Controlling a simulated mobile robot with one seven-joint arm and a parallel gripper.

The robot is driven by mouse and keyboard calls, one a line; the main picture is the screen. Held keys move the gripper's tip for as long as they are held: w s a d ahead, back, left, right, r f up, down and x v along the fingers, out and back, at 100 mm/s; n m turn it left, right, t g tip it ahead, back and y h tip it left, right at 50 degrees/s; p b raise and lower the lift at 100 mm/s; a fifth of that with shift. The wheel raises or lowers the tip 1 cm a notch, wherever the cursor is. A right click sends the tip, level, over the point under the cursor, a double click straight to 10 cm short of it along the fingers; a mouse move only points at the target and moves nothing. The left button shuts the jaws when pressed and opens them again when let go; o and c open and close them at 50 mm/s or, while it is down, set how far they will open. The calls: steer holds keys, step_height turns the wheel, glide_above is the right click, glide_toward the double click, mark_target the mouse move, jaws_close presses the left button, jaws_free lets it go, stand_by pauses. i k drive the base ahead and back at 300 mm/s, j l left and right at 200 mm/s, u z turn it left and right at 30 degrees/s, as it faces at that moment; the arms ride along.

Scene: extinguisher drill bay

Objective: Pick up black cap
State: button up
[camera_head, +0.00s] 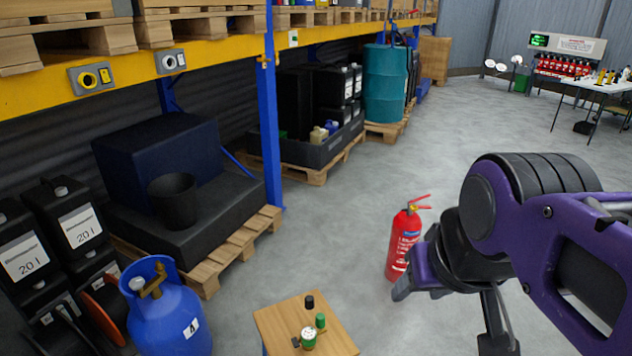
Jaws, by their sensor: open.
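A small black cap (309,302) stands on a small wooden-topped table (275,321) at the bottom middle of the head view. My gripper (450,318) is to the right of the table, clearly apart from the cap. It is open, with nothing visible between its fingers. Its lower part runs near the bottom edge of the picture.
A green cap (320,320) and a white-and-green item (309,339) share the tabletop. A red extinguisher (404,242) stands on the floor behind my gripper. A blue gas cylinder (165,310) stands left of the table. Open floor (350,210) lies beyond.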

mark_target(309, 299)
steer(key=i+l+z, duration=0.1)
steer(key=l+z, duration=0.4)
steer(key=i+l+z, duration=0.2)
steer(key=l, duration=0.15)
steer(key=i+l+z, duration=0.2)
steer(key=l, duration=0.15)
steer(key=i+l+z, duration=0.45)
steer(key=i, duration=0.3)
steer(key=i+u, duration=0.45)
steer(key=i+l+u, duration=0.15)
steer(key=i+u, duration=0.15)
steer(key=u, duration=0.2)
steer(key=i+j+u, duration=0.1)
steer(key=u, duration=0.3)
steer(key=i+u, duration=0.45)
steer(key=u, duration=0.3)
steer(key=i+j+u, duration=0.1)
steer(key=i+u, duration=0.2)
steer(key=u, duration=0.15)
steer(key=i+u, duration=0.25)
steer(key=u, duration=0.15)
steer(key=j+u, duration=0.1)
steer(key=i+l, duration=0.2)
steer(key=i+u, duration=0.05)
steer(key=i, duration=0.05)
